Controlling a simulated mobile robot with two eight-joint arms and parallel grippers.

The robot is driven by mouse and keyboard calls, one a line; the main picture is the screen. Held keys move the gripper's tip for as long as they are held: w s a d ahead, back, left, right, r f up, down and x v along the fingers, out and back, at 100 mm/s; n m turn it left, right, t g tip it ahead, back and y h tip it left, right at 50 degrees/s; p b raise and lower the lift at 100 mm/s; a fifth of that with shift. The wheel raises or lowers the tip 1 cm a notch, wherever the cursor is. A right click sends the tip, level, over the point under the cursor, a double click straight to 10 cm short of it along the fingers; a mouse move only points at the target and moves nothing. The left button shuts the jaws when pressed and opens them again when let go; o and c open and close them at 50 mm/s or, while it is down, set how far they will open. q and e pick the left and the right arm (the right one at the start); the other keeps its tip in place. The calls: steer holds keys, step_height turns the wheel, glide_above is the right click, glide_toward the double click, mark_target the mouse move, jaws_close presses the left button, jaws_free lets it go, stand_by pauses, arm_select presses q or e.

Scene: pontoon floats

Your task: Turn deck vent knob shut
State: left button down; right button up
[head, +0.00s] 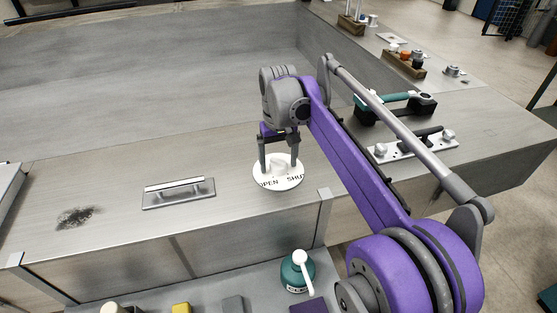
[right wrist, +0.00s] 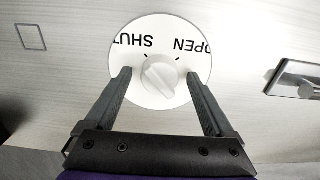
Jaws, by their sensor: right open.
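The deck vent knob (head: 279,161) is a white grip at the centre of a round white dial plate (head: 278,185) on the grey deck. The dial carries the black words OPEN and SHUT, each with a small tick mark. In the right wrist view the knob (right wrist: 159,75) shows between the fingers; I cannot tell for sure which tick it points to. My right gripper (head: 278,167) is open over the dial, one finger on each side of the knob, with gaps on both sides in the wrist view (right wrist: 158,75). My left gripper is out of view.
A flat plate with a bar handle (head: 179,192) lies left of the dial. A white fitting with a black handle (head: 412,146) and a teal-handled black one (head: 396,105) sit at right.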

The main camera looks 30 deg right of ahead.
mark_target(279, 161)
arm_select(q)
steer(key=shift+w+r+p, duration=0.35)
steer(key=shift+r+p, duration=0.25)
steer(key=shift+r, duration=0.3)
arm_select(e)
step_height(279, 161, up, 11)
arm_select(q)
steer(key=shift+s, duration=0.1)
arm_select(e)
steer(key=shift+f, duration=0.15)
